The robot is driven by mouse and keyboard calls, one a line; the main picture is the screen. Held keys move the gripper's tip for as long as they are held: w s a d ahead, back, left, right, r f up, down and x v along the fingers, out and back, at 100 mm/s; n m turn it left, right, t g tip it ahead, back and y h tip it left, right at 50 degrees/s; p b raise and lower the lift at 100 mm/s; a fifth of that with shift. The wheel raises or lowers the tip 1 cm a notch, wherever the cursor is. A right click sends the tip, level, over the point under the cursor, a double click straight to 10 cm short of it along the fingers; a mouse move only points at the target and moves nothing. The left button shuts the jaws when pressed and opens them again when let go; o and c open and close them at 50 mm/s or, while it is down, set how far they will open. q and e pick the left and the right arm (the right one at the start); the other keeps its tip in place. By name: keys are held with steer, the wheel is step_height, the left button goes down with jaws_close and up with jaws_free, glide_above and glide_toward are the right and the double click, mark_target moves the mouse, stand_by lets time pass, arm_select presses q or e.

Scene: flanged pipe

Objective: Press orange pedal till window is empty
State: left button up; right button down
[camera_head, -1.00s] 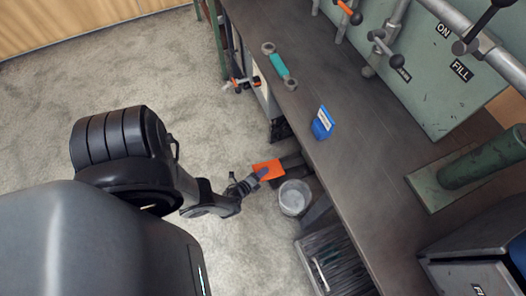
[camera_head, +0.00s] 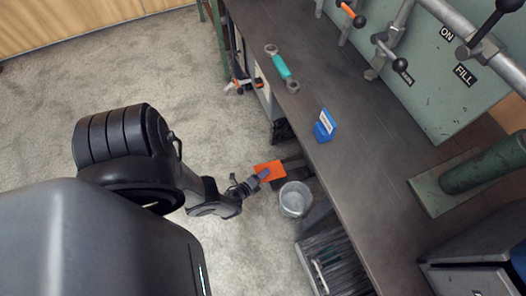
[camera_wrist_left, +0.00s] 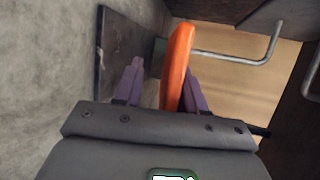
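The orange pedal (camera_head: 268,168) is low down near the floor, beside the bench's near edge in the head view. My left gripper (camera_head: 261,176) is at the pedal's near side, overlapping its edge. In the left wrist view the pedal (camera_wrist_left: 178,62) stands edge-on between the two purple fingers of my left gripper (camera_wrist_left: 163,80), closer to the right finger. The fingers are apart with a gap on the left side; whether one touches the pedal I cannot tell. I cannot make out the window in these frames. My right gripper is not in view.
A grey bucket (camera_head: 296,199) stands right beside the pedal. A green panel (camera_head: 420,85) with levers is behind. Open floor (camera_head: 130,60) lies to the left.

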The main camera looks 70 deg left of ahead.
arm_select(q)
steer(key=shift+s+d+r, duration=0.15)
steer(key=shift+s+d, duration=0.05)
steer(key=shift+s, duration=0.15)
steer(key=p+v, duration=0.3)
steer(key=v, duration=0.7)
steer(key=shift+p, duration=0.3)
